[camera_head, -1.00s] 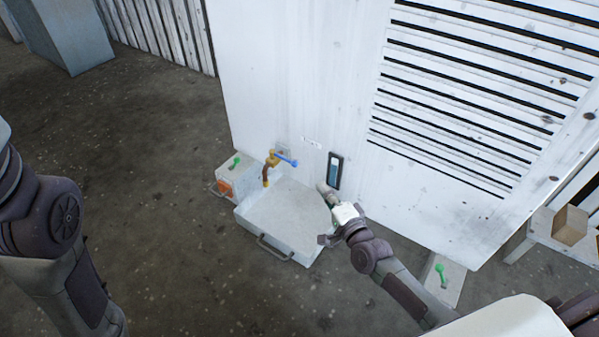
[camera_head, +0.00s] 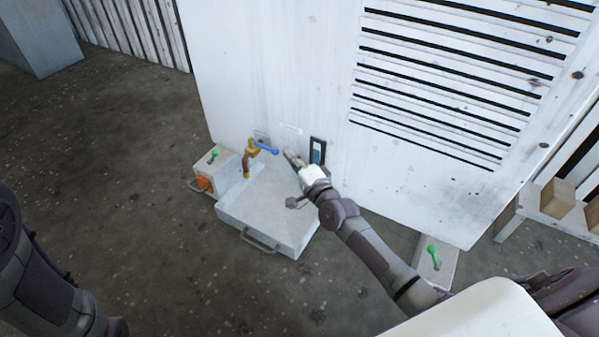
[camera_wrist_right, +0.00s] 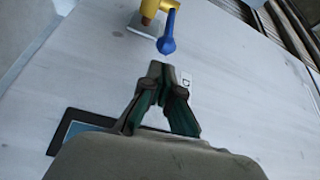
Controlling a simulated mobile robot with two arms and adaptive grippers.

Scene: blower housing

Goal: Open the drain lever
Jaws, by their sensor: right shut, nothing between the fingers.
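The drain tap (camera_head: 250,153) is brass-coloured with a brown spout and sticks out of the white housing panel above a grey tray (camera_head: 238,219). Its blue lever (camera_head: 266,149) points to the right. The lever also shows in the right wrist view (camera_wrist_right: 167,36), with its rounded tip toward the gripper. My right gripper (camera_head: 290,155) is shut and empty, just right of the lever's tip. In the right wrist view the closed fingertips (camera_wrist_right: 160,68) are close to the lever tip, with a small gap in the picture. My left arm shows at the left edge, but its gripper is out of view.
A dark-framed gauge window (camera_head: 318,151) is on the panel beside my right gripper. Green levers stand on boxes at left (camera_head: 214,154) and right (camera_head: 433,251). A bench with wooden blocks (camera_head: 557,198) is at the far right. Open floor lies in front.

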